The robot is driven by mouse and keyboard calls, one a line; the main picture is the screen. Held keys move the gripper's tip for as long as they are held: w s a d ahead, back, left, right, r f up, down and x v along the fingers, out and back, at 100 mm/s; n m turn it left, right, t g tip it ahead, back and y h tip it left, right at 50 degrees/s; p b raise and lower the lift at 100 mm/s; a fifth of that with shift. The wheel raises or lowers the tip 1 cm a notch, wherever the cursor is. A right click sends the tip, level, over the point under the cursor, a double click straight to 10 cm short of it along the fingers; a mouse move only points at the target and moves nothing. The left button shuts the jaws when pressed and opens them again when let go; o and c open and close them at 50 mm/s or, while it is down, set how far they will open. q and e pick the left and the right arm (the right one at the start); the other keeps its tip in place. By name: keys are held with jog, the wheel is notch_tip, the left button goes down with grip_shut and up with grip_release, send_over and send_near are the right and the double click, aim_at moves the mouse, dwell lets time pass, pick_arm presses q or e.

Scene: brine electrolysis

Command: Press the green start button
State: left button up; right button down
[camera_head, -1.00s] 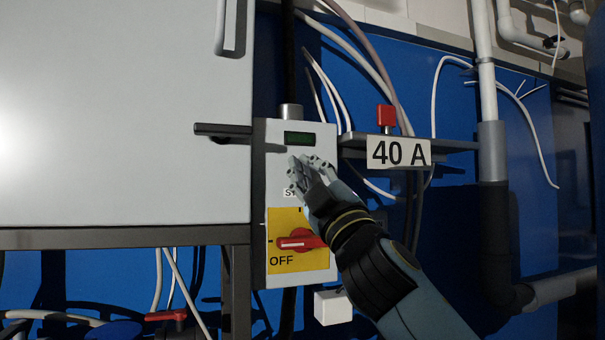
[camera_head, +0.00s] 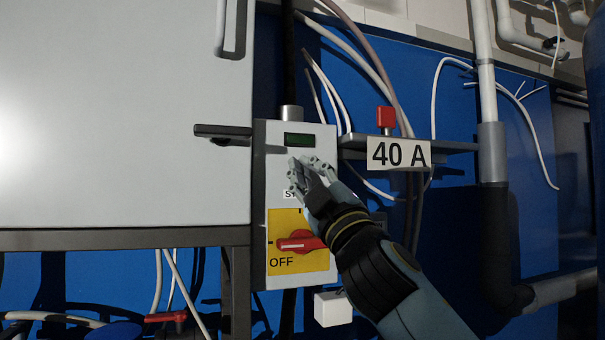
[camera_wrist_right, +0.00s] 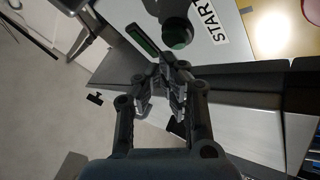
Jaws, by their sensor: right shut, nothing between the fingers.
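The green start button (camera_wrist_right: 178,33) is a round green cap in a dark collar, seen in the right wrist view beside the START label (camera_wrist_right: 208,20). In the head view my right gripper hides the button on the light grey control box (camera_head: 259,225). My right gripper (camera_head: 303,166) is in front of the box, below its green display (camera_head: 299,140). In the wrist view its fingers (camera_wrist_right: 170,68) are shut and empty, with their tips just short of the button in the picture. I cannot tell whether they touch it. My left gripper is not in view.
A yellow OFF plate with a red rotary switch (camera_head: 298,241) sits low on the box. A black handle (camera_head: 222,131) juts from the left. A grey shelf with a 40 A sign (camera_head: 398,153) and a red block (camera_head: 386,117) is at the right. Cables hang behind.

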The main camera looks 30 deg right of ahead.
jog(key=shift+w, duration=0.2)
jog(key=shift+w+d, duration=0.15)
jog(key=shift+w, duration=0.1)
jog(key=shift+w+d+b, duration=0.1)
jog(key=shift+w+b, duration=0.2)
jog(key=shift+w, duration=0.2)
dwell(0.9)
dwell(0.3)
jog(key=shift+s+a, duration=0.2)
jog(key=shift+s, duration=0.75)
jog(key=shift+s+a, duration=0.2)
jog(key=shift+s, duration=0.6)
jog(key=shift+s+a, duration=0.2)
jog(key=shift+s, duration=0.65)
jog(key=shift+s+a, duration=0.2)
jog(key=shift+s, duration=0.6)
jog(key=shift+f, duration=0.1)
